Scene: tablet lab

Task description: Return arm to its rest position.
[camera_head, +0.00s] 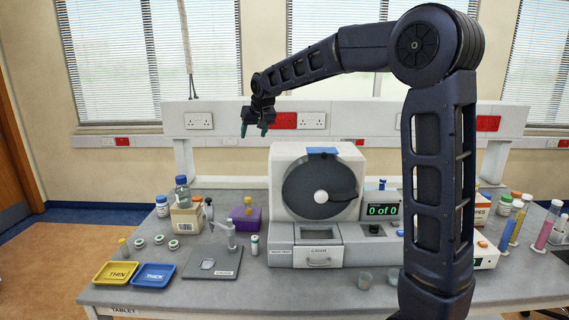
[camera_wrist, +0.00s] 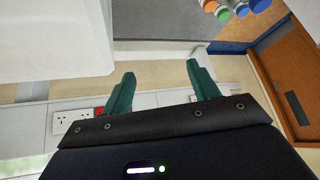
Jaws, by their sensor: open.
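My gripper (camera_head: 254,130) hangs at the end of my raised arm, well above the bench and left of the white machine with the round dark drum. In the wrist view its two green fingers (camera_wrist: 158,92) are spread apart with nothing between them. The arm reaches left from its elbow at the upper right. The gripper touches nothing that I can see.
The bench (camera_head: 330,292) carries the drum machine (camera_head: 288,158), a yellow tray (camera_head: 115,273), a blue tray (camera_head: 153,275), a grey plate (camera_head: 212,263) and several bottles. A socket rail (camera_head: 345,120) runs behind the gripper. The air around the gripper looks free.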

